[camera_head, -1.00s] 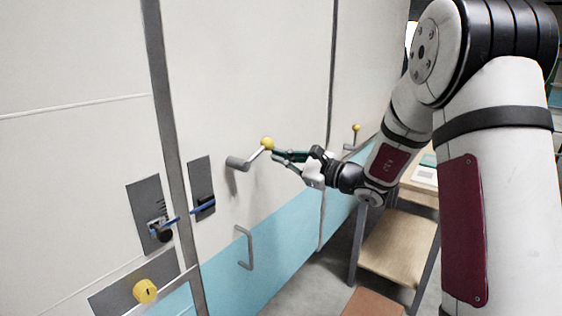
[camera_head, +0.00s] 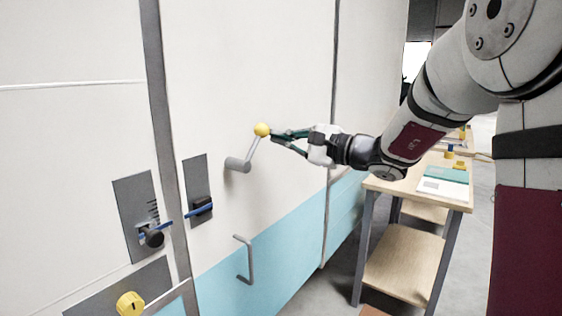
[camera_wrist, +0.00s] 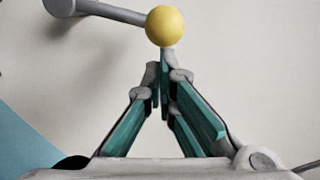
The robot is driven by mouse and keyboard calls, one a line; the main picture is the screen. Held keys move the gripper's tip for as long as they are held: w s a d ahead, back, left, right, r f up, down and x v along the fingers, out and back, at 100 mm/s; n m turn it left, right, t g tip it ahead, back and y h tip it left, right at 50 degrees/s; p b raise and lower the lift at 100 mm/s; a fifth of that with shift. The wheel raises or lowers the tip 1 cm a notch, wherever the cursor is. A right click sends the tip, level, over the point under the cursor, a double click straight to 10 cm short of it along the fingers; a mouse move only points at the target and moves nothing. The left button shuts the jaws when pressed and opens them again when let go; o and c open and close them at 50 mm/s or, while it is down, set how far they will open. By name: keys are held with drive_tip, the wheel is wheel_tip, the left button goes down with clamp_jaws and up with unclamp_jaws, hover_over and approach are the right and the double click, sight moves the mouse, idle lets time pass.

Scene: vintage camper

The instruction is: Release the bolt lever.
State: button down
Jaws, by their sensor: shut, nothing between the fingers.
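The bolt lever is a grey arm (camera_head: 252,147) on a round grey pivot (camera_head: 238,164), with a yellow ball knob (camera_head: 262,129) at its end, on the white panel. The arm slants up and to the right from the pivot. In the wrist view the knob (camera_wrist: 165,26) is at the top centre, just past my fingertips. My gripper (camera_head: 276,136) is shut and empty, with its green-padded fingers (camera_wrist: 162,75) pointing at the knob from the right. I cannot tell whether the tips touch it.
Left of the lever are a dark plate with a blue-handled latch (camera_head: 201,209), a slider plate (camera_head: 135,205) and a yellow dial (camera_head: 130,304). A grey handle (camera_head: 244,258) sits below the lever. A wooden table (camera_head: 408,188) stands at the right.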

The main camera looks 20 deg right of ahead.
drive_tip(key=s+a+r+n+b, duration=0.3)
drive_tip(key=n+b, duration=0.5)
drive_tip(key=b, duration=0.4)
drive_tip(key=shift+a+r, duration=0.6)
drive_tip(key=shift+r, duration=0.3)
